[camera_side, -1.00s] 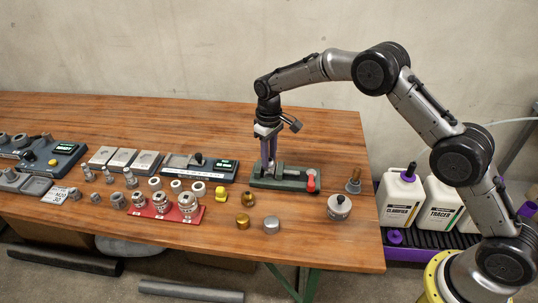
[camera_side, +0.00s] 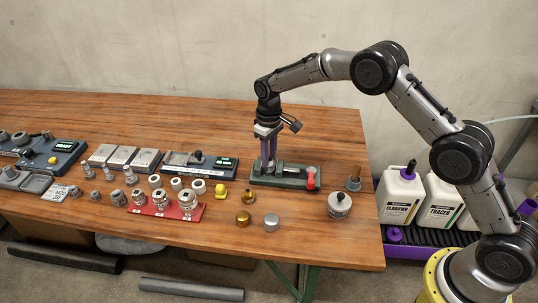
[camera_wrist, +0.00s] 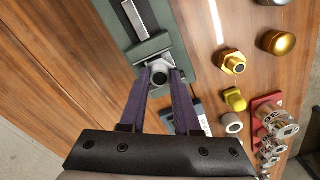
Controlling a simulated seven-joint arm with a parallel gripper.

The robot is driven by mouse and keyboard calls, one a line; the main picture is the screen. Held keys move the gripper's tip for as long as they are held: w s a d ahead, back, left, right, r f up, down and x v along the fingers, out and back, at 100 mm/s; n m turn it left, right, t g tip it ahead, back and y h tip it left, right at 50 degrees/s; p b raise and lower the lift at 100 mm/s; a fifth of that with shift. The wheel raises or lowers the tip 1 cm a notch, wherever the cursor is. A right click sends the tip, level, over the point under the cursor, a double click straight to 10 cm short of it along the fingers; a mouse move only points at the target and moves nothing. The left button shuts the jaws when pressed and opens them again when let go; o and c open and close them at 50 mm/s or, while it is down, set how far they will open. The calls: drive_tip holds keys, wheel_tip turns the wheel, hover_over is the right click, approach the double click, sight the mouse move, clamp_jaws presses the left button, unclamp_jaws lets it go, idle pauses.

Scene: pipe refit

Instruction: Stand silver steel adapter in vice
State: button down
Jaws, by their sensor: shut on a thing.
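The green vice (camera_side: 290,182) stands on the right part of the wooden bench, with a red handle (camera_side: 311,178) at its right end. My gripper (camera_side: 268,164) points down over the vice's left end, its purple fingers reaching to the jaw area. In the wrist view the fingers of my gripper (camera_wrist: 161,76) are closed on the silver steel adapter (camera_wrist: 160,72). Its round open end faces the camera, so it looks upright. It is at the end of the vice's green body (camera_wrist: 152,48). The fingers hide its lower part, and I cannot tell whether it touches the jaws.
Brass (camera_side: 243,218) and silver (camera_side: 271,224) caps stand in front of the vice. A yellow fitting (camera_side: 221,193) and a red tray (camera_side: 165,207) with valves lie to the left. Bare bench lies behind the vice.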

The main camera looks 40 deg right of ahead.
idle(0.3)
drive_tip(key=c, duration=0.6)
unclamp_jaws()
drive_tip(key=shift+o, duration=0.5)
drive_tip(key=shift+f, duration=0.1)
drive_tip(key=shift+o, duration=0.5)
drive_tip(key=shift+r, duration=3.55)
drive_tip(key=shift+d+r, duration=0.1)
